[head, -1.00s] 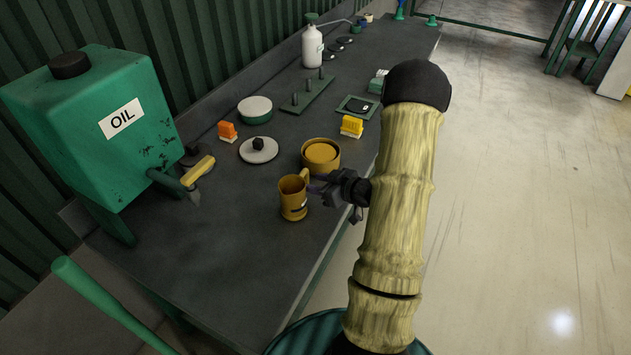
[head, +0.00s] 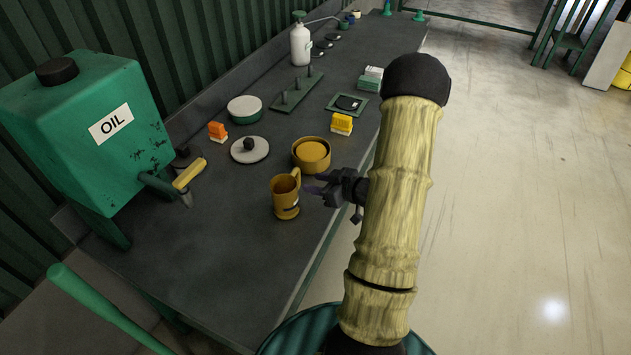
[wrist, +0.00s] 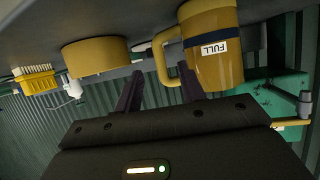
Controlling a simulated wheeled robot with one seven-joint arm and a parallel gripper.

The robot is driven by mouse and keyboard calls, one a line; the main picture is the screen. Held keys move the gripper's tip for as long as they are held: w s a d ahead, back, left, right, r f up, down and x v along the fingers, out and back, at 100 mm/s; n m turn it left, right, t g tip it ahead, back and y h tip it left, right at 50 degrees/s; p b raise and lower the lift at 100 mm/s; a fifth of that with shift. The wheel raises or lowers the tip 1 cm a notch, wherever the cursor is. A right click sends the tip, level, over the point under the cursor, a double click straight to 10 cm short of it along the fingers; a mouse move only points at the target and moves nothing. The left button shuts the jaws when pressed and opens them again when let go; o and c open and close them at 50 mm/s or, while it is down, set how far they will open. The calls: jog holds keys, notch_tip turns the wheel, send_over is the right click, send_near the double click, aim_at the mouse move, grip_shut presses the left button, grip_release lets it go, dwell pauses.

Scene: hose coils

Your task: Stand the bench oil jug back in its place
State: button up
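The oil jug (head: 285,203) is a small ochre mug-like jug standing upright on the dark bench (head: 225,255), its handle toward my gripper (head: 314,186). In the wrist view, which is upside down, the jug (wrist: 212,62) carries a white "FULL" label. My gripper (wrist: 160,90) is open there, its two dark fingers spread apart. The handle shows ahead of the gap between the fingertips. I cannot tell whether a finger touches it. A green tank (head: 85,130) marked "OIL" with a yellow-handled tap (head: 188,175) stands at the left.
An ochre round tub (head: 311,155) stands close behind the jug. A grey lid (head: 249,150), orange brush (head: 217,132), yellow brush (head: 341,124), green-white round container (head: 244,109) and pegged green rack (head: 297,90) lie farther back. The bench in front of the jug is clear.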

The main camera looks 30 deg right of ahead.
jog(key=shift+p+v, duration=0.45)
jog(key=shift+v, duration=0.65)
jog(key=v, duration=1.7)
jog(key=shift+s, duration=0.2)
jog(key=shift+d+r, duration=0.1)
